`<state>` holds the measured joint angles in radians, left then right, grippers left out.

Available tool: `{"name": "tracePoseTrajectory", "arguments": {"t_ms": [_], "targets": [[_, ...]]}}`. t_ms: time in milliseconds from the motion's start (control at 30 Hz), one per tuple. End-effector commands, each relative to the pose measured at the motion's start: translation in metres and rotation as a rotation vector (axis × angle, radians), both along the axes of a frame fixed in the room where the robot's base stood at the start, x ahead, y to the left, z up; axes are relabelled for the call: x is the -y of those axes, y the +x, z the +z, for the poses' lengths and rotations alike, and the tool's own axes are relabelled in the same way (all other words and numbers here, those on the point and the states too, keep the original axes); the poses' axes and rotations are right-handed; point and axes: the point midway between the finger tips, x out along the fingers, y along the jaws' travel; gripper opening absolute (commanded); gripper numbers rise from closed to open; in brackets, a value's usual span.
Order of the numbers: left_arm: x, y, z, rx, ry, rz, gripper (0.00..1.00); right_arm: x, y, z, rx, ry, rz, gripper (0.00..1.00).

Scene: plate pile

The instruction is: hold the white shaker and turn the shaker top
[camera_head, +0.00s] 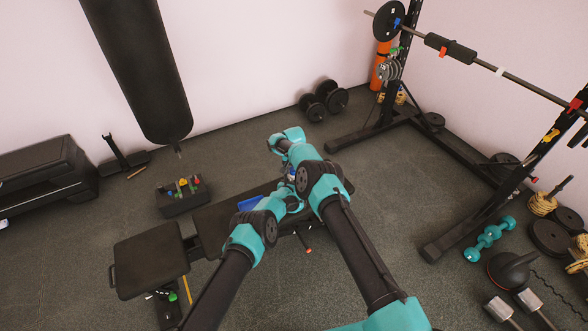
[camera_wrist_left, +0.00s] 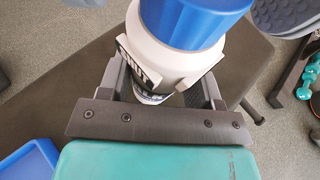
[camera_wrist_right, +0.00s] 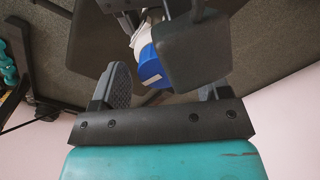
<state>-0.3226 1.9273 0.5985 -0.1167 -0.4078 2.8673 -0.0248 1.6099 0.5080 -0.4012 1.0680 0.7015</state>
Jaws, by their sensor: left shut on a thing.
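The white shaker (camera_wrist_left: 160,55) is in the left wrist view, with its blue shaker top (camera_wrist_left: 200,18) towards the upper edge. My left gripper (camera_wrist_left: 168,70) is shut around the white body, below the top. My right gripper (camera_wrist_right: 155,68) is open, with its fingers apart. In the head view my arms hide most of the shaker.
A black bench (camera_head: 150,262) lies under my arms. A blue tray (camera_head: 249,203) sits on it, also at the lower left of the left wrist view (camera_wrist_left: 25,165). A caddy (camera_head: 183,197) stands to the left. A barbell rack (camera_head: 480,210) is at the right. Open floor lies between.

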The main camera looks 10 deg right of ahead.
Motion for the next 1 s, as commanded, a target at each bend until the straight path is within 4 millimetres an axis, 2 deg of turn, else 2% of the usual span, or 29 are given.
{"name": "tracePoseTrajectory", "arguments": {"t_ms": [67,500,733,1000], "targets": [[-0.0002,-0.0011,-0.0019,-0.003,0.000,-0.001,0.25,0.0000,0.0000,0.0001,0.000,0.000,0.000,0.63],[-0.0002,-0.0011,-0.0020,-0.004,0.001,-0.001,0.25,0.0000,0.0000,0.0002,0.000,0.000,0.000,0.21],[-0.0003,-0.0010,-0.0020,-0.004,0.001,-0.001,0.25,-0.0001,0.0000,0.0002,0.000,0.000,0.040,0.20],[-0.0003,-0.0010,-0.0020,-0.003,0.000,-0.001,0.25,0.0002,0.0004,0.0002,0.000,-0.001,0.212,0.20]]}}
